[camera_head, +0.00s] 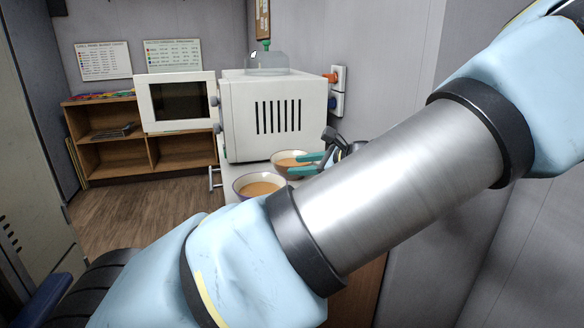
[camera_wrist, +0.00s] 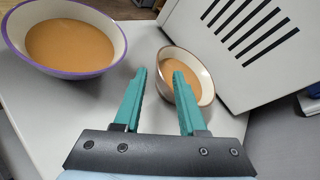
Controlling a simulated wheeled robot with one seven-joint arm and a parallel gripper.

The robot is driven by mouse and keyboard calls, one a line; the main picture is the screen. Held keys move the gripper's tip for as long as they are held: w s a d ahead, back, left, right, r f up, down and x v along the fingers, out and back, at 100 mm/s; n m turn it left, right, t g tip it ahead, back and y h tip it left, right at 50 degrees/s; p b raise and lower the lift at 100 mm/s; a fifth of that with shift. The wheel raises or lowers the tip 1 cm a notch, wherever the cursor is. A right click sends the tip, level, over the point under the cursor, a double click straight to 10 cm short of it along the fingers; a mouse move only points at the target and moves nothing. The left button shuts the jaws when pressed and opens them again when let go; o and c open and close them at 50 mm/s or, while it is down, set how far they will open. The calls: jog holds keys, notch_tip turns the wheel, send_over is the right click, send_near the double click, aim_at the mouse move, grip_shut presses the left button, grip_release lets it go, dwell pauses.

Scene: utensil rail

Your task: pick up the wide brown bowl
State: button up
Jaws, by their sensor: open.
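The brown-rimmed bowl (camera_head: 286,156) stands on the white counter beside the microwave, with tan contents inside. It also shows in the wrist view (camera_wrist: 196,76), right of centre. My gripper (camera_head: 293,165) is open, with its teal fingers at this bowl. In the wrist view my gripper (camera_wrist: 160,72) has its right finger across the bowl and its left finger outside the left rim. The bowl's left rim appears between the fingertips. I cannot tell the height gap or any contact. The fingers hide part of the bowl.
A purple-rimmed bowl (camera_wrist: 70,42) with similar contents stands close by, on the left in the wrist view. The white microwave (camera_head: 275,115) stands just behind the bowls, its door (camera_head: 178,103) open. Bare counter (camera_wrist: 70,115) shows between the bowls and my gripper.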

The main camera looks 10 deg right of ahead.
jog(key=shift+d+f+p+x, duration=0.1)
jog(key=shift+p+x, duration=0.15)
jog(key=shift+x, duration=1.4)
jog(key=shift+d+f+p+x, duration=0.1)
jog(key=shift+p+x, duration=0.1)
jog(key=shift+x, duration=1.5)
grip_shut()
